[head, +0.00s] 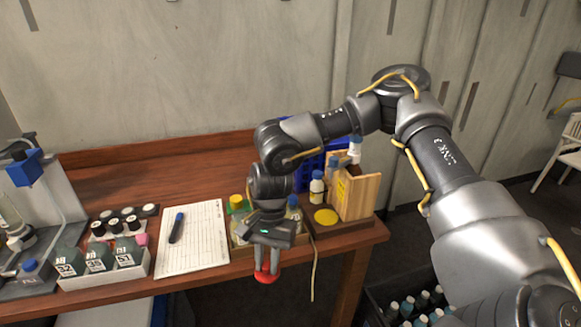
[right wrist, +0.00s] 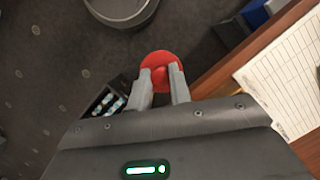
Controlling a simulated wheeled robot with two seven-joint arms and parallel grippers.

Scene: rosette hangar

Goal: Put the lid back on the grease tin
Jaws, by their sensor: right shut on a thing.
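The red lid (head: 267,278) is a round disc with a small knob. My right gripper (head: 267,266) is shut on it by the knob, and the lid hangs just off the table's front edge, above the floor. The right wrist view also shows the lid (right wrist: 158,61) between the fingertips (right wrist: 164,78), with the dark floor below it. I cannot make out the grease tin for certain. A flat yellow disc (head: 326,217) lies on the wooden board at the table's right end. My left gripper is not in view.
A wooden stand (head: 358,195) and small bottles (head: 317,188) are by the yellow disc. A clipboard sheet (head: 193,240) with a marker (head: 177,228) lies left of my gripper. Dark bottles (head: 98,258) stand in a white rack further left. A crate of bottles (head: 408,303) is on the floor.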

